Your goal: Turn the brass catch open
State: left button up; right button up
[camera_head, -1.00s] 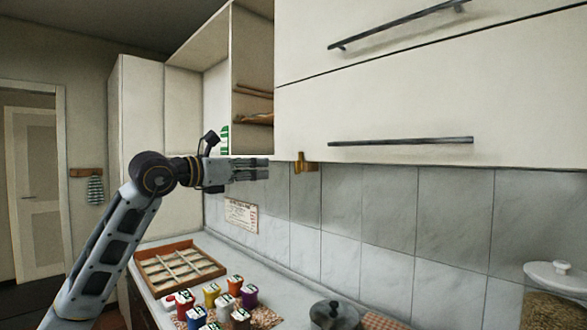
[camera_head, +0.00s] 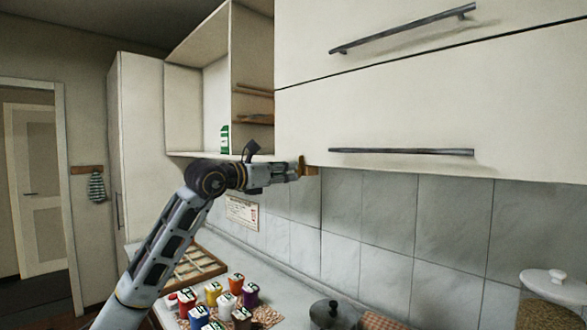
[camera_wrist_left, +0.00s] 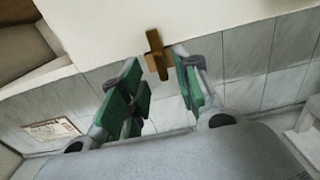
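The brass catch (camera_head: 309,170) sits at the lower left edge of the closed cabinet front, and its left part is partly covered by the fingertips in the head view. In the left wrist view the brass catch (camera_wrist_left: 156,55) shows as a small upright bar crossed by a shorter piece, between and just beyond the fingertips. My left gripper (camera_head: 297,169) is level with the catch, with its tips at it. In the left wrist view the green-padded fingers of my left gripper (camera_wrist_left: 160,78) are apart, one on each side of the catch. My right gripper is not in view.
The cabinet front (camera_head: 400,120) has dark bar handles, the lower one (camera_head: 400,152) right of the catch. Below, the counter holds a wooden divided tray (camera_head: 200,266), several coloured jars (camera_head: 217,300) and a dark pot (camera_head: 331,312). An open shelf (camera_head: 200,110) stands behind my arm.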

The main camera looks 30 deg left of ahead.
pick_arm(q)
jog(key=x, duration=0.3)
jog(key=shift+w+d+p, duration=0.1)
jog(key=shift+w+p, duration=0.2)
jog(key=shift+p, duration=0.1)
grip_shut()
